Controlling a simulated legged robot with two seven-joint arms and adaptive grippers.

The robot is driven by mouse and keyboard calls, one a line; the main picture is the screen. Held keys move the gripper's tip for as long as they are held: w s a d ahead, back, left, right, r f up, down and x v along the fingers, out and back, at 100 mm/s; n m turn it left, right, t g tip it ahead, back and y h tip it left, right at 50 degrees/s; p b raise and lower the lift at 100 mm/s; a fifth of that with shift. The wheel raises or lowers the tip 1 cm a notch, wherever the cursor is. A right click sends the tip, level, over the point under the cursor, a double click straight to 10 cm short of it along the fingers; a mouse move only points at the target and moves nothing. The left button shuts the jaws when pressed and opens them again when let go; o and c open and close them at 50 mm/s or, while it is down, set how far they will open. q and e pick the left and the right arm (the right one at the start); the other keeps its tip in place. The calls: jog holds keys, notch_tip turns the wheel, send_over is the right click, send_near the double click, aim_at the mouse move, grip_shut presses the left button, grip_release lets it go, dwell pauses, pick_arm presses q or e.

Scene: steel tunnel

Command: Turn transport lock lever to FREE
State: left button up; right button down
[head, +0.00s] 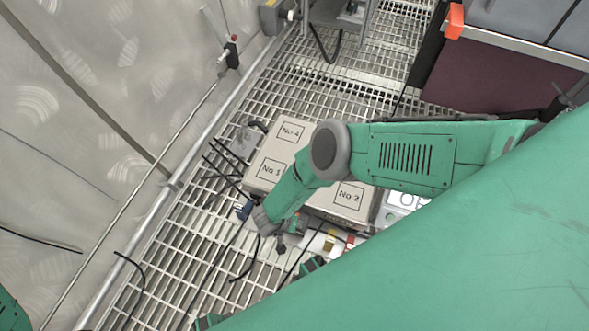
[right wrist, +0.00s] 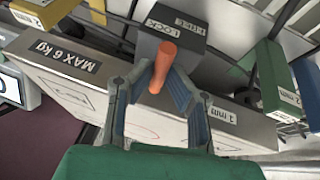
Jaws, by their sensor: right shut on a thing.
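The orange lever (right wrist: 162,68) stands out from a dark grey block (right wrist: 146,44) in the right wrist view. The block's top bears the words LOCK and FREE; the lever is nearer the LOCK word. My right gripper (right wrist: 160,80) has its two blue-padded fingers closed around the lever from both sides. In the head view my green right arm reaches in from the right and bends down to the grating; its fingertips and the lever are not clear there.
A pale case (head: 268,162) with numbered labels lies under my arm on the grating (head: 200,262). A metal wall (head: 85,120) bounds the left.

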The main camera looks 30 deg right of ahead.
jog(key=shift+a+m, duration=0.2)
jog(key=shift+m, duration=0.1)
jog(key=c, duration=1.6)
grip_release()
jog(key=shift+f, duration=0.1)
jog(key=shift+o, duration=0.2)
jog(key=v, duration=1.2)
jog(key=shift+w, duration=0.15)
